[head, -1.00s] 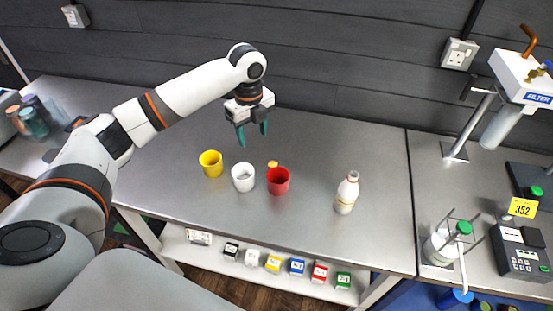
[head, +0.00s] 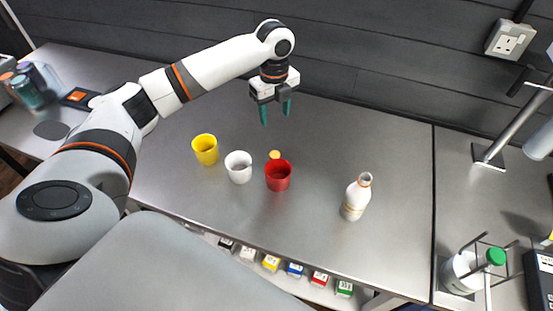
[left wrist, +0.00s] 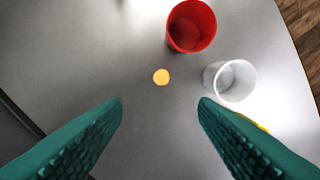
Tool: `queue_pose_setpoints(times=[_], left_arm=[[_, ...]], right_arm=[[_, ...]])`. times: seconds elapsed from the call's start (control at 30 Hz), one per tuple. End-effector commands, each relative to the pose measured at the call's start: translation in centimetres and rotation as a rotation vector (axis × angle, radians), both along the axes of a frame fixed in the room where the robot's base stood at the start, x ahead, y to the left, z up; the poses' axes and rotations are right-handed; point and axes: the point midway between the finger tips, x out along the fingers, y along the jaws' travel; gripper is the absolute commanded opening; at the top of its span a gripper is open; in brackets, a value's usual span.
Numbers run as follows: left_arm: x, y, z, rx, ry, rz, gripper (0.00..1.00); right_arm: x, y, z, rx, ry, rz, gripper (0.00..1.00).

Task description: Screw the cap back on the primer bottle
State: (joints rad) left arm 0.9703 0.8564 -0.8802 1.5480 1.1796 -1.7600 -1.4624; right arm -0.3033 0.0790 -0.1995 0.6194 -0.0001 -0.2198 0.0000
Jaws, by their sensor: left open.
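The primer bottle (head: 356,197) is white, upright and open-topped, with an orange-brown neck rim, on the right part of the middle table. A small orange cap (head: 274,155) lies on the table just behind the red cup. In the left wrist view the cap (left wrist: 161,77) shows as a flat disc, ahead of the fingertips and between their lines. My left gripper (head: 276,113) is open and empty, teal fingers pointing down, above the table behind the cap. Its fingers (left wrist: 160,104) also show spread in the left wrist view. My right gripper is not in view.
A red cup (head: 278,176) stands close by the cap, with a white cup (head: 238,167) and a yellow cup (head: 205,149) to its left. A rack with a green-capped bottle (head: 462,270) stands on the right-hand bench. The table between red cup and bottle is clear.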

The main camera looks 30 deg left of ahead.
Motion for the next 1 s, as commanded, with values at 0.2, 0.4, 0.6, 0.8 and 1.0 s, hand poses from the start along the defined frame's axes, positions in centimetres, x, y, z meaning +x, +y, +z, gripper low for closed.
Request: queue_pose_setpoints(times=[0.2,0.4,0.6,0.8,1.0], left_arm=[[0.0,0.0,-3.0,0.0,0.0,0.0,0.54],[0.0,0.0,-3.1,0.0,0.0,0.0,0.54],[0.0,0.0,-3.1,0.0,0.0,0.0,0.54],[-0.1,0.0,-4.5,0.002,0.004,0.0,0.54],[-0.1,-0.1,-8.0,0.001,0.004,-0.001,0.54]], right_arm=[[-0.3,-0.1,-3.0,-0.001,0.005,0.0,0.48],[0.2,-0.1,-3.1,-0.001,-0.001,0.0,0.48],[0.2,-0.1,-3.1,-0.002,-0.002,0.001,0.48],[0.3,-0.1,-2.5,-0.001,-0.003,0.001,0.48],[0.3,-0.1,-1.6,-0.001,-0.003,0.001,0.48]])
